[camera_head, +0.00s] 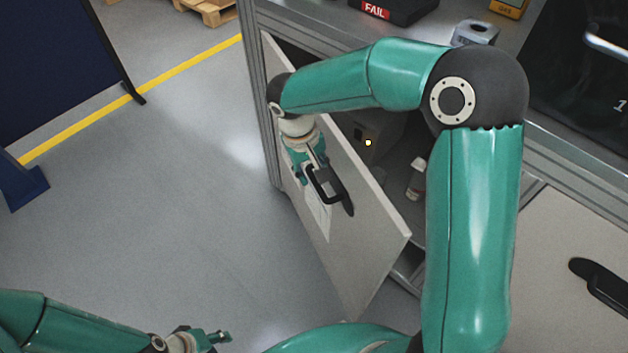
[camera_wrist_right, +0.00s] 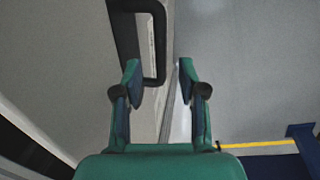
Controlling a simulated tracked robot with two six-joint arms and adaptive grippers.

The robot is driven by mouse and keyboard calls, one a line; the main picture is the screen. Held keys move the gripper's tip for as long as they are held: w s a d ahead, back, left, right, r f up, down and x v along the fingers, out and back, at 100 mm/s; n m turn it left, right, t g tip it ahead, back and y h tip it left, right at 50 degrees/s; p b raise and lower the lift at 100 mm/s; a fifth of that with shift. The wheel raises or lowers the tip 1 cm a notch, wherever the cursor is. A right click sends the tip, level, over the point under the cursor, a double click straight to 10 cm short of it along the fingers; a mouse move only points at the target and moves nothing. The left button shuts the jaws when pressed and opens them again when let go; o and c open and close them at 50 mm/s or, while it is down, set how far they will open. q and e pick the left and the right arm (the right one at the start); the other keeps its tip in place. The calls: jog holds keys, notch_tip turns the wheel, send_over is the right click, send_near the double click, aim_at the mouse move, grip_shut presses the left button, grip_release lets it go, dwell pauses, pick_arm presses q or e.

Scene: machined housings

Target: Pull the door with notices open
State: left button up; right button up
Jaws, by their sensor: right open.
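The door with notices (camera_head: 365,235) is a pale panel standing partly open, swung out from the cabinet. White sheets (camera_head: 318,212) hang on its outer face, partly hidden by my gripper. Its black handle (camera_head: 327,187) also shows in the right wrist view (camera_wrist_right: 158,45). My right gripper (camera_head: 312,178) is at the door's outer face beside the handle. In the right wrist view its fingers (camera_wrist_right: 160,75) are spread, with part of the handle showing between and beyond the tips; contact cannot be told. My left gripper (camera_head: 215,340) is low at the left, away from the door.
A second door with a black handle (camera_head: 600,285) is at the right. Grey floor (camera_head: 150,220) lies open left of the door; a dark blue panel (camera_head: 60,70) stands beyond.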

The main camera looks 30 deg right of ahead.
aim_at(316, 184)
jog(key=shift+d+f, duration=0.25)
jog(key=shift+f, duration=0.9)
jog(key=shift+d+f, duration=0.2)
jog(key=shift+f, duration=0.9)
grip_shut()
